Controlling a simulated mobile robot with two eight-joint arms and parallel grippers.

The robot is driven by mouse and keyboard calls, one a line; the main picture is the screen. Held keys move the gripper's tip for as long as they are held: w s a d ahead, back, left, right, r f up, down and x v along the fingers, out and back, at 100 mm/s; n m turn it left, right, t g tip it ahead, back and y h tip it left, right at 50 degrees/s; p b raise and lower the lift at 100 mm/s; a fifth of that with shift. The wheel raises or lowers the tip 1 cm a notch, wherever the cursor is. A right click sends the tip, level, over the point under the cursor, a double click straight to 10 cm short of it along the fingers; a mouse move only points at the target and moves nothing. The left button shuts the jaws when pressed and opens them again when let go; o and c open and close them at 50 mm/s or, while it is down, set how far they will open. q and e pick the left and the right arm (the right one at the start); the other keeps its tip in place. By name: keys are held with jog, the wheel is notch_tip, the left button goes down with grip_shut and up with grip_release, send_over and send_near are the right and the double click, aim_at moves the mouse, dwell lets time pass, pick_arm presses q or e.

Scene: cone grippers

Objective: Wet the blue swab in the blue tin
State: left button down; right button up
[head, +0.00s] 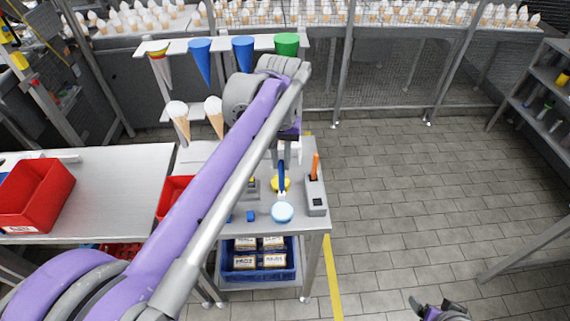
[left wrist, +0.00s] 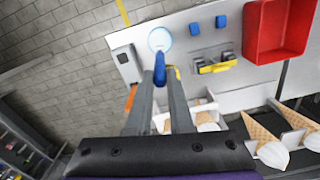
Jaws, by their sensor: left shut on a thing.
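The blue swab (head: 282,174) is held by my left gripper (head: 284,150) over the right end of the work table. In the left wrist view, my left gripper (left wrist: 161,92) is shut on the blue swab (left wrist: 160,68), which points toward the blue tin.
A grey holder (head: 315,197) with an orange swab (head: 315,166) stands right of the tin. Small blue blocks (left wrist: 221,21) and a red bin (left wrist: 279,30) are on the table. Tiled floor lies open to the right.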

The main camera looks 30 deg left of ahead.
aim_at(281, 191)
pick_arm(q)
jog(key=shift+s+f+b, duration=0.15)
jog(key=shift+f+b, duration=0.25)
jog(key=shift+f, duration=0.3)
notch_tip(281, 191, down, 4)
jog(key=shift+r+b, duration=0.2)
jog(key=shift+b, duration=0.7)
jog(key=shift+f, duration=0.4)
pick_arm(e)
jog(key=f, duration=0.1)
jog(key=s+f, duration=0.1)
jog(key=f, duration=0.1)
jog(key=s+f, duration=0.1)
jog(key=shift+s+f, duration=0.15)
jog(key=shift+f, duration=0.1)
pick_arm(q)
jog(key=shift+f+b, duration=0.35)
jog(key=shift+f, duration=0.1)
pick_arm(e)
jog(key=shift+s+f, duration=0.1)
jog(key=shift+f, duration=0.15)
pick_arm(q)
jog(key=shift+r, duration=0.1)
pick_arm(e)
jog(key=shift+r, duration=0.1)
